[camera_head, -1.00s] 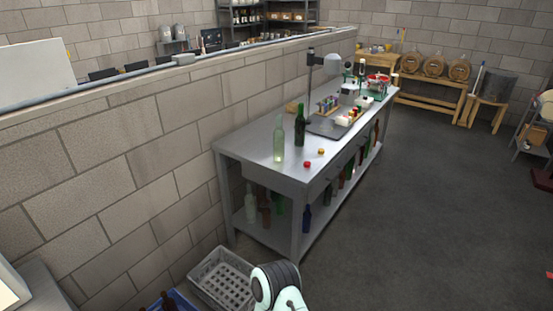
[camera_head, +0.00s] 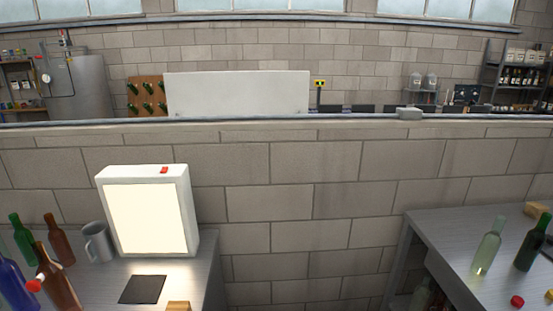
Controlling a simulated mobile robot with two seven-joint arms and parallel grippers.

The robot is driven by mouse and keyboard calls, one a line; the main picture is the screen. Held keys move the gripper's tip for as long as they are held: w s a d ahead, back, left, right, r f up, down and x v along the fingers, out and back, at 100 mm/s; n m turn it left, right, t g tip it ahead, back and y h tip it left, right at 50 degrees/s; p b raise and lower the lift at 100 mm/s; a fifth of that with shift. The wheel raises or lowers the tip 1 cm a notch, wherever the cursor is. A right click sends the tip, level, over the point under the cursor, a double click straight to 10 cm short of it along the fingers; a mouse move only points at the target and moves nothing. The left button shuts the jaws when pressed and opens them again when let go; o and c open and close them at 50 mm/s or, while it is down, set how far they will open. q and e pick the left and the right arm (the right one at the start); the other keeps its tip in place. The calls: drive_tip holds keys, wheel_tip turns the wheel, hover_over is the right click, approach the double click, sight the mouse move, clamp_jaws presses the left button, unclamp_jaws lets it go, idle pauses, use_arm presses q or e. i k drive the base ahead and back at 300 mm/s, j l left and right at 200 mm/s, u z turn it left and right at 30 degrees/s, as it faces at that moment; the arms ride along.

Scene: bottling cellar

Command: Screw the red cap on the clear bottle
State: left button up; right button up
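The clear bottle (camera_head: 488,250), pale greenish, stands upright on the metal bench at the right. The red cap (camera_head: 517,301) lies on the same bench, in front of the bottle and apart from it, near the bottom edge of the view. The top of the bottle is too small to make out in detail. Neither of my grippers is in view.
A dark green bottle (camera_head: 533,243) stands right of the clear one. A yellow cap (camera_head: 549,295) lies near the red cap. The left bench (camera_head: 205,270) holds a lit panel (camera_head: 147,218), a grey mug (camera_head: 97,242) and several bottles. A block wall (camera_head: 300,200) runs behind.

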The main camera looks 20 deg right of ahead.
sight(491, 242)
drive_tip(key=l+u, duration=0.15)
drive_tip(key=l, duration=0.2)
drive_tip(key=k+l+u, duration=0.1)
drive_tip(key=l, duration=0.2)
drive_tip(key=k+l+u, duration=0.15)
drive_tip(key=l, duration=0.2)
drive_tip(key=k+l, duration=0.1)
drive_tip(key=l, duration=0.25)
drive_tip(key=k+l+u, duration=0.1)
drive_tip(key=l, duration=0.25)
drive_tip(key=k+l+u, duration=0.1)
drive_tip(key=l, duration=0.2)
drive_tip(key=k+l, duration=0.15)
drive_tip(key=l, duration=0.25)
drive_tip(key=k+l, duration=0.2)
drive_tip(key=l, duration=0.15)
drive_tip(key=k+l, duration=0.15)
drive_tip(key=l, duration=0.25)
drive_tip(key=k+l, duration=0.15)
drive_tip(key=l, duration=0.25)
drive_tip(key=k+l, duration=0.2)
drive_tip(key=l, duration=0.15)
